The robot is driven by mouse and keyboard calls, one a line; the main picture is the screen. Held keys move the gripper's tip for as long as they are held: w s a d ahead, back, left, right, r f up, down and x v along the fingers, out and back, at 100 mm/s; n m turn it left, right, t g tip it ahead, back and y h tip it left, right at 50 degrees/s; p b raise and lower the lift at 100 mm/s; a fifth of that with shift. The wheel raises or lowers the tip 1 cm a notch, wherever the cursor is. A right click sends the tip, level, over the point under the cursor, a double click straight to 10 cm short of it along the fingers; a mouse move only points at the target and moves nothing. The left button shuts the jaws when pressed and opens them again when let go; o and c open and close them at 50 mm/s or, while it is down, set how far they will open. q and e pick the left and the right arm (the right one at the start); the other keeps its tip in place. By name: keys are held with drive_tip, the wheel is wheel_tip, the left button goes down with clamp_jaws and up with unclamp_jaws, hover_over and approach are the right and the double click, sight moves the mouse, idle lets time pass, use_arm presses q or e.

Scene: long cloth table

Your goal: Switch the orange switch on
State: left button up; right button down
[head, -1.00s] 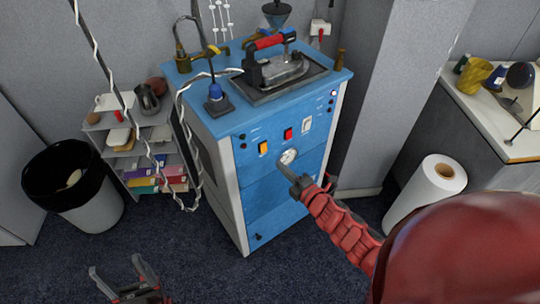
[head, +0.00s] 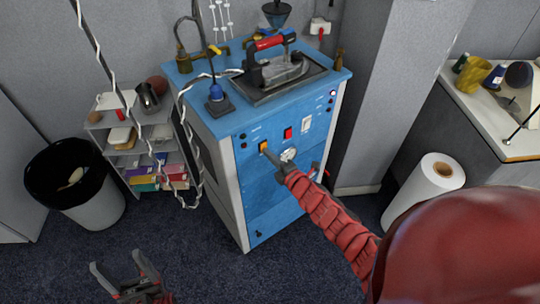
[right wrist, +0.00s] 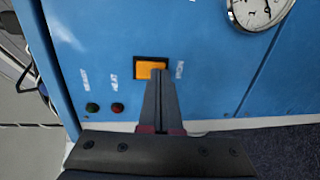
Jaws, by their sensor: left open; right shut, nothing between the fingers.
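The orange switch (head: 263,146) is on the blue front panel of the ironing station (head: 270,190). In the right wrist view the orange switch (right wrist: 150,68) sits in a dark frame. My right gripper (head: 268,153) is shut and empty. Its tips (right wrist: 158,74) overlap the lower right part of the switch in the right wrist view; I cannot tell whether they touch it. The tips hide part of the switch, and its on or off position is unclear. My left gripper (head: 130,276) is open and empty, low at the left over the floor.
A red switch (head: 287,133), a white switch (head: 306,124) and a round gauge (right wrist: 258,10) share the panel. An iron (head: 275,70) rests on top. A bin (head: 95,205) and shelf (head: 130,150) stand left; a paper roll (head: 430,185) stands right.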

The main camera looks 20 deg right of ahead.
drive_tip(key=shift+w+t+b, duration=0.15)
drive_tip(key=shift+t+b, duration=0.25)
drive_tip(key=shift+b, duration=0.75)
drive_tip(key=shift+f, duration=0.1)
drive_tip(key=f+b+v, duration=0.1)
drive_tip(key=v, duration=1.6)
drive_tip(key=shift+s+r, duration=0.25)
drive_tip(key=shift+r, duration=0.15)
drive_tip(key=shift+d, duration=0.15)
